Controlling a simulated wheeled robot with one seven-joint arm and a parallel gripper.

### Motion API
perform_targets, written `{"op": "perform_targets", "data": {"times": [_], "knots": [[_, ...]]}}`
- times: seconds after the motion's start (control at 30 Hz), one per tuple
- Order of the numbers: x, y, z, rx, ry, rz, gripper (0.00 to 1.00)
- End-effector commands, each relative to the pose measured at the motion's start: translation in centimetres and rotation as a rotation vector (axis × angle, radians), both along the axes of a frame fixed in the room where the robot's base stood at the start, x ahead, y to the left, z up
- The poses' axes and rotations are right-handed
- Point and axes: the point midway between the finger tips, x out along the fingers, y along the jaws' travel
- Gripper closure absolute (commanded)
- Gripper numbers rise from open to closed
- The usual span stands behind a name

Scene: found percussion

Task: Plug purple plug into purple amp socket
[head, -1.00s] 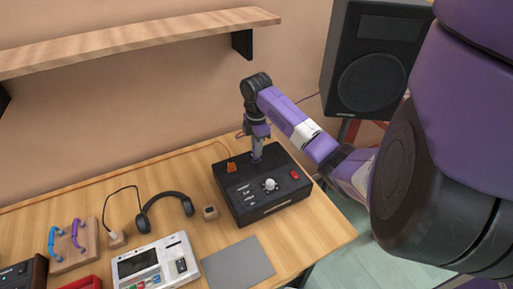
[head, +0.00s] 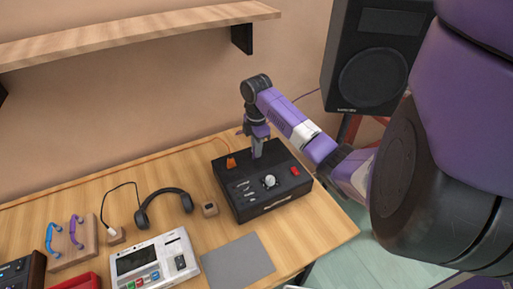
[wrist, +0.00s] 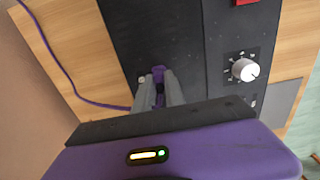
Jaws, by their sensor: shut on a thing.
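The black amp box (head: 245,204) stands on the wooden table, with an orange plug (head: 231,162) at its back left. My gripper (head: 258,155) points down over the back of the amp's top. In the wrist view my gripper (wrist: 158,90) is shut on the purple plug (wrist: 158,75), which shows between the two grey fingers. The plug's purple cable (wrist: 55,55) runs off to the left and up. The plug's tip and the purple socket are hidden beneath the fingers, so I cannot tell how deep the plug sits.
A white knob (head: 270,181) and a red switch (head: 295,171) rise from the amp's top. Headphones (head: 171,197), a small wooden block (head: 209,209), a white device (head: 150,262) and a grey mat (head: 238,262) lie nearby. A speaker (head: 372,60) stands at the right.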

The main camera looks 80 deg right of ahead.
Motion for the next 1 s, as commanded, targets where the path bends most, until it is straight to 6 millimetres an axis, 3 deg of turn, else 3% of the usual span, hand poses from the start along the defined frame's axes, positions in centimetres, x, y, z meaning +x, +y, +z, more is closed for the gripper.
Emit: {"op": "perform_targets", "data": {"times": [0.07,0.1,0.2,0.57,1.0], "knots": [[0.0,0.1,-0.3,0.002,0.001,0.0,1.0],[0.0,0.0,-0.2,0.002,0.001,0.0,0.8],[0.0,0.0,-0.2,0.001,0.001,0.0,0.6],[0.0,0.0,0.1,-0.001,-0.001,0.0,0.6],[0.0,-0.1,6.6,-0.002,0.001,0.001,0.6]]}}
